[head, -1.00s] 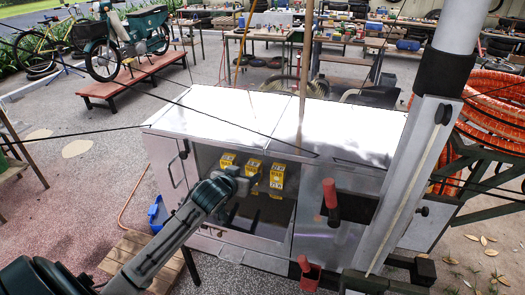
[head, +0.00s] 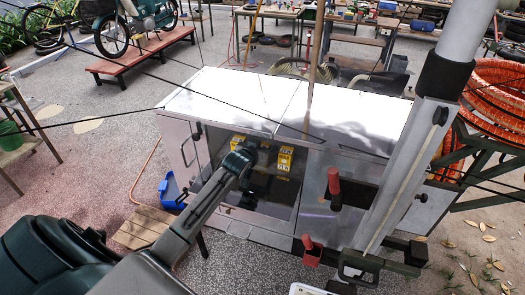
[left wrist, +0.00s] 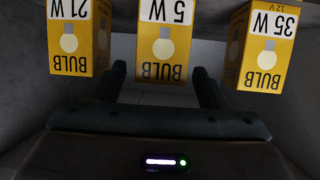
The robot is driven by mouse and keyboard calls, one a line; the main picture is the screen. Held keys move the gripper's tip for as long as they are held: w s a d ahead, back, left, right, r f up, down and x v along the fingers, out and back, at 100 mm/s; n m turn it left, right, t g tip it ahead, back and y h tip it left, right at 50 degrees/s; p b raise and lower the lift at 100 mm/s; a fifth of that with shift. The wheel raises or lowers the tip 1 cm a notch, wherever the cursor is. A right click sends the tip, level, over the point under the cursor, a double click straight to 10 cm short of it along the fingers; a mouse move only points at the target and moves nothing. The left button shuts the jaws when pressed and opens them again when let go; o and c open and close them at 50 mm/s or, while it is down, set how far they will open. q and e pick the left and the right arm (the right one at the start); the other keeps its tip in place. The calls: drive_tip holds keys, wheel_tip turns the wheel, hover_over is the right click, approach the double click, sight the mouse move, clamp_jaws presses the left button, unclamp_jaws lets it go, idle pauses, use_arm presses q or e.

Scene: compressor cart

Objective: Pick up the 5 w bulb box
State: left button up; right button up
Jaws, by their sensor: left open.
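The 5 W bulb box (left wrist: 165,45) is yellow and white, upside down in the left wrist view, the middle of three boxes in a row. In the head view it is mostly hidden behind my left gripper (head: 248,150). That gripper is open inside the cart's compartment. In the left wrist view its two fingers (left wrist: 159,72) lie one to each side of the 5 W box's front end, with gaps visible. I cannot tell how far the tips reach along the box. My right gripper is not in view.
The 21 W box (left wrist: 80,40) and 35 W box (left wrist: 265,45) flank the 5 W box closely. The metal cart (head: 240,95) has a top over the compartment and an open door (head: 185,150) at the left.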

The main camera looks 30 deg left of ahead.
use_arm(q)
drive_tip(key=shift+x, duration=0.8)
drive_tip(key=shift+s, duration=0.15)
drive_tip(key=shift+c, duration=0.5)
drive_tip(key=c, duration=1)
drive_tip(key=shift+o, duration=0.2)
drive_tip(key=shift+s, duration=0.1)
